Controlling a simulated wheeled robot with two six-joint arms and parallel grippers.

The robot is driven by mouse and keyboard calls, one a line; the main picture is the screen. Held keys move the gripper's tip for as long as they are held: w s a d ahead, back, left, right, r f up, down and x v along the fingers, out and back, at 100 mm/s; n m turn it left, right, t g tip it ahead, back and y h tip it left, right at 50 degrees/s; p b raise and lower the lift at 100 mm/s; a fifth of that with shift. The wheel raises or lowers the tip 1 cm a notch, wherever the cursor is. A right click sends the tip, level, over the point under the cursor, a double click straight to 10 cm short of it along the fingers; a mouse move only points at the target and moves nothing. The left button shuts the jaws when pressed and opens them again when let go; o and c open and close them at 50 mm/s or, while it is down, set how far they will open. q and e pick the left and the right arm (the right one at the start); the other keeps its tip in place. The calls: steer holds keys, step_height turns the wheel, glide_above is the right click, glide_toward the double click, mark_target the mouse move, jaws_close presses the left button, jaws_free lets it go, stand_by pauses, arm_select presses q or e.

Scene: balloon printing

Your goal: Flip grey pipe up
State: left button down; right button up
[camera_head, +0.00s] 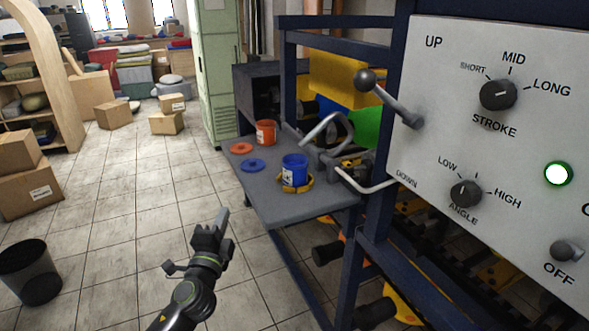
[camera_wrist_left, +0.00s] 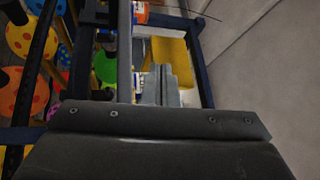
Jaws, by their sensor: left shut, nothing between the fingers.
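A grey bent pipe (camera_head: 337,119) forms a raised loop over the right side of the grey work shelf of the machine. A second light grey bent pipe (camera_head: 368,187) sticks out below it, beside the control panel. My left gripper (camera_head: 218,226) is over the floor in front of the shelf, apart from both pipes, shut and empty. In the left wrist view its fingers (camera_wrist_left: 158,84) point toward a yellow panel. A grey bar (camera_wrist_left: 124,50) runs up beside them there; I cannot tell whether it is one of the pipes. My right gripper is not in view.
The shelf (camera_head: 285,208) holds a blue cup (camera_head: 295,166), an orange cup (camera_head: 265,132) and flat lids. The control panel (camera_head: 500,130) with a ball-ended lever (camera_head: 366,80) fills the right. A black bin (camera_head: 32,272) stands at left. The middle floor is clear.

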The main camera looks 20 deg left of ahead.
arm_select(q)
steer(key=w+d+r+m+h, duration=0.1)
steer(key=w+r+m+h, duration=0.1)
steer(key=w+m+h, duration=0.2)
steer(key=w+d+r+m+h, duration=0.2)
steer(key=w+m+h, duration=0.2)
steer(key=m, duration=0.6)
steer(key=w+d+r+m+g+h, duration=0.1)
steer(key=w+d+r+m+h, duration=0.1)
steer(key=m+h, duration=0.3)
steer(key=shift+w+r+m+h, duration=0.15)
steer(key=shift+w+m, duration=0.3)
steer(key=shift+m, duration=0.3)
steer(key=shift+w+r+m+h, duration=0.15)
steer(key=shift+w+m, duration=0.3)
steer(key=shift+m, duration=0.3)
steer(key=x, duration=1)
steer(key=shift+f, duration=0.1)
